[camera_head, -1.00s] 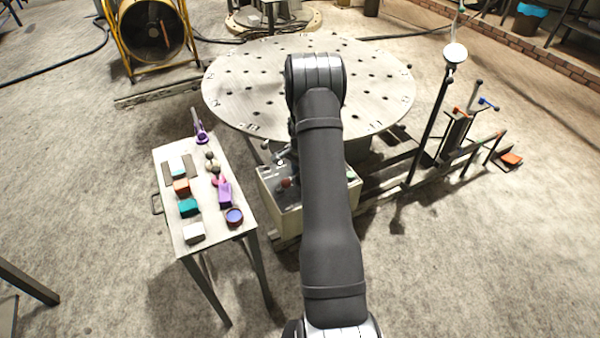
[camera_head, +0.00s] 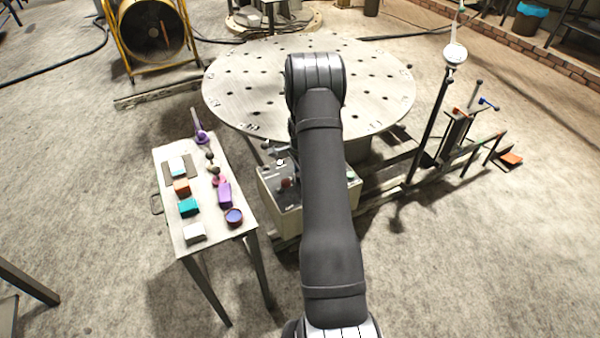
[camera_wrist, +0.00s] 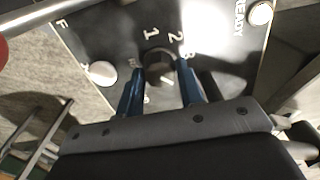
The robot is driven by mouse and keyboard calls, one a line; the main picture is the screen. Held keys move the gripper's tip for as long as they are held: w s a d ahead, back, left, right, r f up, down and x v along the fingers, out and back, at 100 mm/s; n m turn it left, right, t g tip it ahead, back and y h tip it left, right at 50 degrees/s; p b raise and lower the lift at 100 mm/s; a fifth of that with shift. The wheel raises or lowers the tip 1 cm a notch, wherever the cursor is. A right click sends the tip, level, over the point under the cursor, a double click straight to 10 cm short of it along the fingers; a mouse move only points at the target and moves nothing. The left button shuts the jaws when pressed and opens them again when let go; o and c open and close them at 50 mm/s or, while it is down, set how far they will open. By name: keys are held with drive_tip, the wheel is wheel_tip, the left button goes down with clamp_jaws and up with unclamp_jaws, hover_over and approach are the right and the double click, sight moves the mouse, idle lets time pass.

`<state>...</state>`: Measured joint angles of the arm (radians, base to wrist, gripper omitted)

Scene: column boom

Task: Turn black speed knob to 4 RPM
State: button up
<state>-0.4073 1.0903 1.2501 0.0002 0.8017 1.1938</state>
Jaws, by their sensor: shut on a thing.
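The black speed knob (camera_wrist: 159,60) sits on a dark panel (camera_wrist: 110,40) in the wrist view. White digits 1, 2 and 3 are printed around its far and right side; other marks are partly hidden by my fingers. A short pale line shows on its near part. My gripper (camera_wrist: 161,75) has its two blue fingers on either side of the knob, shut on it. In the head view my arm covers the knob and most of the gripper; the pale control box (camera_head: 278,212) shows beneath, in front of the round table.
The panel also carries a pale round button (camera_wrist: 103,73) and a light (camera_wrist: 260,13) beside "READY". The perforated round turntable (camera_head: 245,85) stands behind the box. A side table (camera_head: 203,250) with several small objects stands left. A post stand (camera_head: 430,125) is right.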

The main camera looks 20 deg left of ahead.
drive_tip(key=o, duration=1)
wheel_tip(320, 180, up, 18)
drive_tip(key=shift+f, duration=0.25)
wheel_tip(320, 180, down, 18)
drive_tip(key=shift+r, duration=0.2)
drive_tip(key=shift+r, duration=0.1)
idle(0.4)
